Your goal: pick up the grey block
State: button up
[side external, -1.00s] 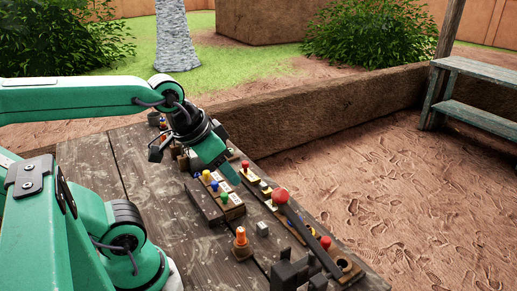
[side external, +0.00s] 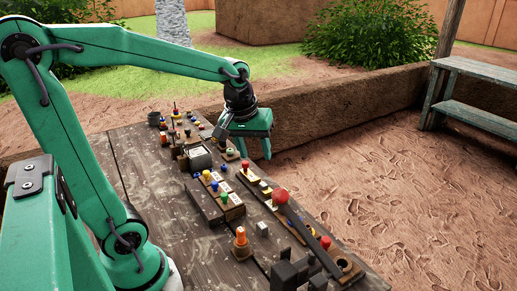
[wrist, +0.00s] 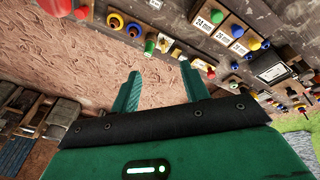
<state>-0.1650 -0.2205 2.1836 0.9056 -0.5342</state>
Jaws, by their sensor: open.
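The grey block (side external: 262,229) is a small pale cube on the wooden table in the side external view. It sits to the right of the orange peg (side external: 241,238) and left of the long dark strip. I cannot pick it out in the wrist view. My gripper (side external: 249,150) is open and empty, raised near the table's far right edge, well beyond the block and apart from it. In the wrist view its two green fingers (wrist: 160,70) stand apart with bare ground showing between them.
Boards with coloured knobs (side external: 213,186) and a red ball-topped lever (side external: 279,197) crowd the table around the block. A dark notched block (side external: 293,272) stands in front of it. The table's left side is clear. A mud wall (side external: 335,110) runs behind.

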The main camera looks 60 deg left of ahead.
jog(key=w+a+f+n+g, duration=0.2)
jog(key=w+a+f+n, duration=0.3)
jog(key=w, duration=0.1)
jog(key=n+g, duration=0.1)
jog(key=n, duration=0.4)
send_over(263, 184)
jog(key=shift+h, duration=0.3)
notch_tip(263, 184, down, 8)
jog(key=shift+a+f, duration=0.1)
jog(key=shift+a, duration=0.05)
jog(key=shift+f, duration=0.1)
jog(key=shift+f, duration=1.2)
jog(key=shift+f, duration=0.1)
jog(key=shift+f, duration=2.5)
jog(key=shift+c, duration=0.3)
grip_shut()
